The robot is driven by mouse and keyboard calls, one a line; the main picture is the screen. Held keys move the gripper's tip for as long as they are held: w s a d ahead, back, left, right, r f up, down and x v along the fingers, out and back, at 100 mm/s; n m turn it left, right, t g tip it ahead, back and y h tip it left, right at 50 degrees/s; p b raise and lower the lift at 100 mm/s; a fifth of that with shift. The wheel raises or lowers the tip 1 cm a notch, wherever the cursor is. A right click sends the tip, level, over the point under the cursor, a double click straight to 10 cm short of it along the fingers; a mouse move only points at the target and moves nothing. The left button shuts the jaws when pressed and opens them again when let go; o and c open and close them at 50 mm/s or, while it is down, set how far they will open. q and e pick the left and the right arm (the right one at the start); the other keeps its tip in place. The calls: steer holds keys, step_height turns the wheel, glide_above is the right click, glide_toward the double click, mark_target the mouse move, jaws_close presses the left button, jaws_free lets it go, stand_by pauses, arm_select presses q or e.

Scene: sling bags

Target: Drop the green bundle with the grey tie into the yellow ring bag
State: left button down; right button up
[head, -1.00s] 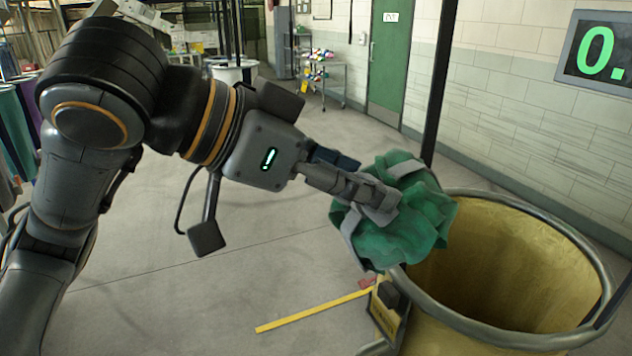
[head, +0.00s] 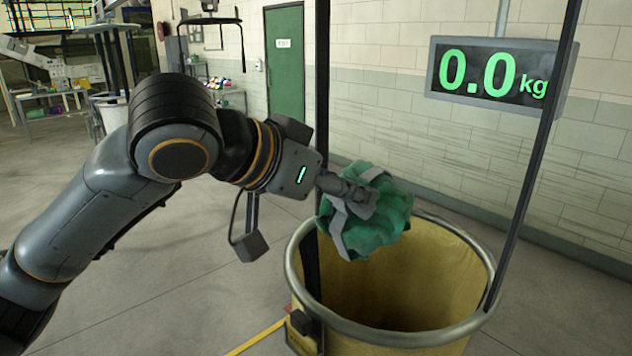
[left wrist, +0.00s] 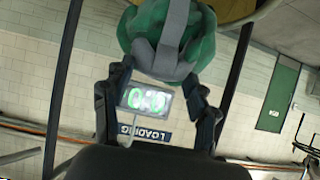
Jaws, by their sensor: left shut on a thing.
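The green bundle with the grey tie (head: 379,218) hangs in my left gripper (head: 362,196), which is shut on it. In the head view the bundle is over the far left part of the mouth of the yellow ring bag (head: 300,262), at about the rim's height or above. In the left wrist view the bundle (left wrist: 165,38) sits between the two fingers (left wrist: 158,75), with the grey tie running across it. The yellow ring bag has a round grey metal rim, and the part of its inside that I see looks empty. My right gripper is not in view.
A display (head: 497,72) reading 0.0 kg hangs right of the bag. Dark upright posts (head: 320,120) stand close around the bag. A pale block wall (head: 400,110) and a green door (head: 285,60) are behind. The grey floor at left is open.

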mark_target(382, 175)
arm_select(q)
steer(key=shift+w+d+f+p, duration=0.2)
steer(key=shift+w+d+p, duration=0.25)
steer(key=shift+w+d, duration=0.6)
steer(key=shift+w+d+f+p, duration=0.15)
steer(key=shift+w+d+p, duration=0.45)
steer(key=shift+d, duration=0.6)
steer(key=shift+w+d+f+p, duration=0.2)
steer(key=shift+w+d+p, duration=0.15)
steer(key=shift+w+d, duration=0.75)
steer(key=shift+s, duration=0.1)
